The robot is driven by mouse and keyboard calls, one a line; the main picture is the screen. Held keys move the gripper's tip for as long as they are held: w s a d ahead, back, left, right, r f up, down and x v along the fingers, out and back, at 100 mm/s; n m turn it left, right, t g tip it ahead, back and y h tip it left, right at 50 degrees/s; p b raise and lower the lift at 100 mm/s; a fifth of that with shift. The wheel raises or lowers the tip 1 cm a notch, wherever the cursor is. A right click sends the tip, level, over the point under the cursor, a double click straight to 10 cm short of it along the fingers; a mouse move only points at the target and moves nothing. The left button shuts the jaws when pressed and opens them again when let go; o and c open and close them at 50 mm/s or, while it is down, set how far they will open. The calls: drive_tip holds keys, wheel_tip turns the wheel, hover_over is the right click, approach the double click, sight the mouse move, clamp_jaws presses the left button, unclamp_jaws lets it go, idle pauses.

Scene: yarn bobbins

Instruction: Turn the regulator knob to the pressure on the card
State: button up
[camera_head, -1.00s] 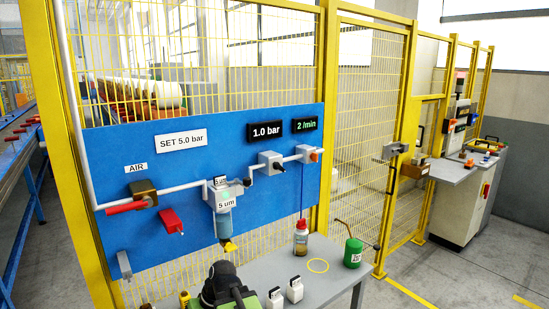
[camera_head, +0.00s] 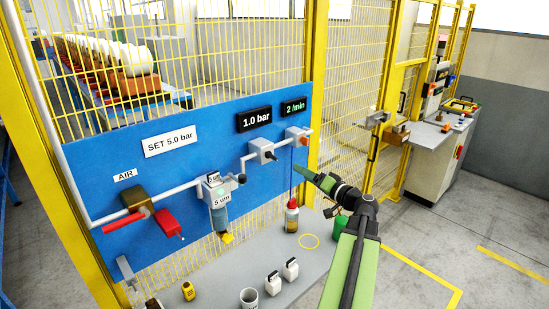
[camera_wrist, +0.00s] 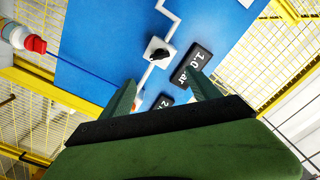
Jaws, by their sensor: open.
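The card (camera_head: 169,142) on the blue panel reads "SET 5.0 bar". A black display (camera_head: 254,119) reads "1.0 bar". Below it, the black regulator knob (camera_head: 268,154) sits on a grey block on the pipe. In the wrist view the knob (camera_wrist: 157,56) shows ahead, beyond my fingertips and a little left of their middle. The display (camera_wrist: 193,66) is partly hidden behind my right finger there. My gripper (camera_head: 303,172) is open and empty, to the right of the knob and lower in the head view, apart from it. The wrist view shows both spread fingers (camera_wrist: 162,78).
A second block (camera_head: 297,136) with an orange end sits right of the knob. A filter bowl (camera_head: 219,218) and a red-handled valve (camera_head: 137,212) are to the left. A red-capped bottle (camera_head: 291,216) stands on the grey bench (camera_head: 262,250) below. A yellow mesh fence is behind.

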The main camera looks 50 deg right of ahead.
sight(274, 158)
drive_tip(key=w, duration=1)
drive_tip(key=w+d, duration=0.1)
drive_tip(key=w, duration=0.5)
drive_tip(key=shift+s, duration=0.1)
drive_tip(key=shift+c, duration=0.4)
